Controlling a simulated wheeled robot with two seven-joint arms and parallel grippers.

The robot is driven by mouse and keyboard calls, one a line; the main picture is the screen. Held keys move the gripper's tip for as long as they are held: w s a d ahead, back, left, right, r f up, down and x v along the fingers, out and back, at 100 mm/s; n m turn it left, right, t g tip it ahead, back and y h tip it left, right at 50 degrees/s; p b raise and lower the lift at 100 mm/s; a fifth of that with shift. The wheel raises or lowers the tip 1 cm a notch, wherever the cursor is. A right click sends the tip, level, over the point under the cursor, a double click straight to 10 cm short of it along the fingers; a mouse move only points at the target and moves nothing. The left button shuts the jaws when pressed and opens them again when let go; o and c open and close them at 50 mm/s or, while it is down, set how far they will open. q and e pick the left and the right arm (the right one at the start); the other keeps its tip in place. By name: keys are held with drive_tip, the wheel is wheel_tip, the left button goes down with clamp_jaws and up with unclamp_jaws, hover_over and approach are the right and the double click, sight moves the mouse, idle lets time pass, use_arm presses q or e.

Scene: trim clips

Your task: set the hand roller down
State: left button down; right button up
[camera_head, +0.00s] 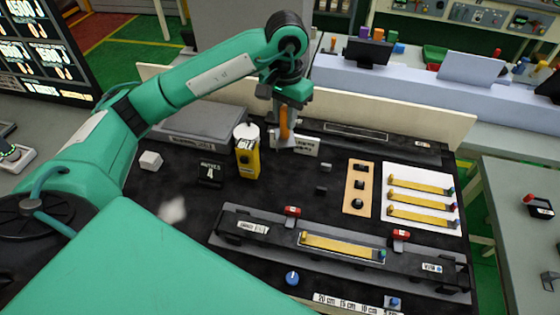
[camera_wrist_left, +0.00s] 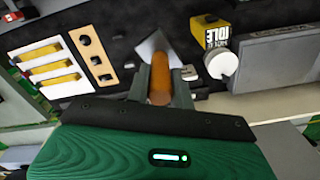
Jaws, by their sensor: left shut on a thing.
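The hand roller (camera_head: 284,122) has an orange handle. My left gripper (camera_head: 290,104) is shut on that handle at the back of the black work mat (camera_head: 270,185). The roller hangs handle-up in the head view, its pale grey lower end close to a small label plate (camera_head: 307,146). In the left wrist view the orange handle (camera_wrist_left: 160,82) lies between the two fingers (camera_wrist_left: 160,90), with a pale grey wedge-like part (camera_wrist_left: 153,44) beyond it. I cannot tell whether its lower end touches the mat. My right gripper is out of view.
A wooden block with black clips (camera_head: 358,187) and a white tray of yellow strips (camera_head: 390,178) lie right. A long fixture (camera_head: 280,232) holds a yellow strip in front.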

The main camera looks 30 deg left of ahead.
use_arm(q)
wheel_tip(320, 180, down, 17)
drive_tip(key=p, duration=0.5)
